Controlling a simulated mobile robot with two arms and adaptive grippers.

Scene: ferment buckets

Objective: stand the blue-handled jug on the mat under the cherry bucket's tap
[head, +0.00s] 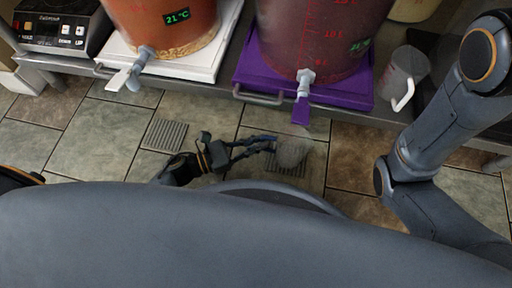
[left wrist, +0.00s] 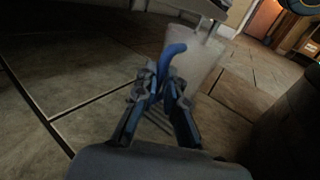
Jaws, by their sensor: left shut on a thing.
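The translucent jug (head: 293,152) is at my left gripper (head: 268,143), which is shut on its blue handle. In the left wrist view the handle (left wrist: 173,50) stands between the fingers (left wrist: 165,85) and the jug's pale body (left wrist: 207,62) is behind it. The jug is over or on a ridged grey mat (head: 288,171) on the floor. I cannot tell whether its base touches. The dark red bucket (head: 310,40), likely cherry, has a pale tap (head: 304,80) with a purple lever, beyond and above the jug. My right gripper is out of view.
An orange bucket (head: 165,20) on a white tray (head: 205,62) has its own tap (head: 143,58). A purple tray (head: 350,96) holds the dark red bucket. A white-handled jug (head: 405,68) is at right. Another ridged mat (head: 165,135) lies left. Bench handles (head: 260,97) project at the front edge.

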